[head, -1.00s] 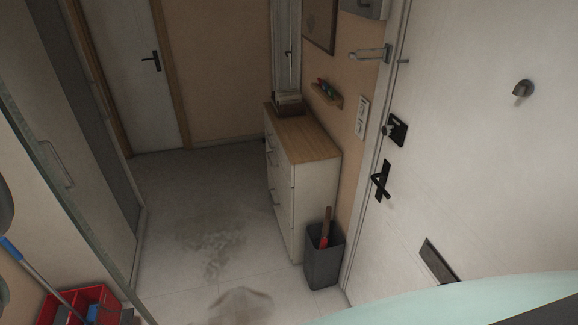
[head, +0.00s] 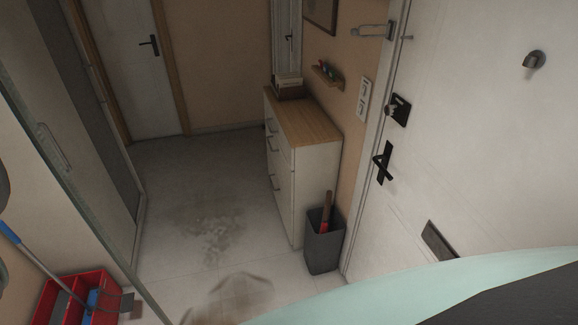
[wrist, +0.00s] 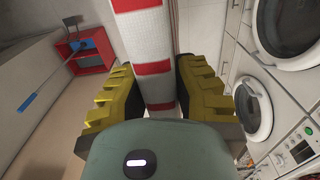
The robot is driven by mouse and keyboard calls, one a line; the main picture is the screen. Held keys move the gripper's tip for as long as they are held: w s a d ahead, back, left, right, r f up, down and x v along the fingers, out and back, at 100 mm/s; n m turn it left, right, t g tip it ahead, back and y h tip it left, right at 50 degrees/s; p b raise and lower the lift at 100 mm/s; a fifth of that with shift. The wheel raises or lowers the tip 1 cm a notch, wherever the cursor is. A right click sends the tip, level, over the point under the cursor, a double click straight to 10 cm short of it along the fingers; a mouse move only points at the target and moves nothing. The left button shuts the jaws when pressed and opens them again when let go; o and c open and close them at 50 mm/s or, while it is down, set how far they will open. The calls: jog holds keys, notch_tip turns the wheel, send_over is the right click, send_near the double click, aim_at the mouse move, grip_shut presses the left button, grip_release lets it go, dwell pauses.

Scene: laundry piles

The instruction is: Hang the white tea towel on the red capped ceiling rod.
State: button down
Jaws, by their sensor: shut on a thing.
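In the wrist view the white tea towel (wrist: 150,38), with red bands across it, is a narrow strip between the yellow ribbed fingers of my gripper (wrist: 157,75). My gripper is shut on it. The towel runs from the top edge of the picture down between the fingers, and its lower part is hidden behind my gripper's body. The head view does not show my gripper or the towel. The red capped ceiling rod is not seen in either view.
White front-loading machines (wrist: 252,105) stand close at the right in the wrist view. In the head view a red caddy (head: 108,282) with a blue-handled mop is at lower left, a grey bin (head: 322,245) and drawer cabinet (head: 312,195) near the white door (head: 480,150). Stained floor between is open.

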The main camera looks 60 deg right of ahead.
jog(key=shift+w+d+f+b, duration=0.1)
jog(key=shift+f+b, duration=4.75)
jog(key=shift+f, duration=0.2)
jog(key=c, duration=0.8)
grip_release()
jog(key=shift+r, duration=0.15)
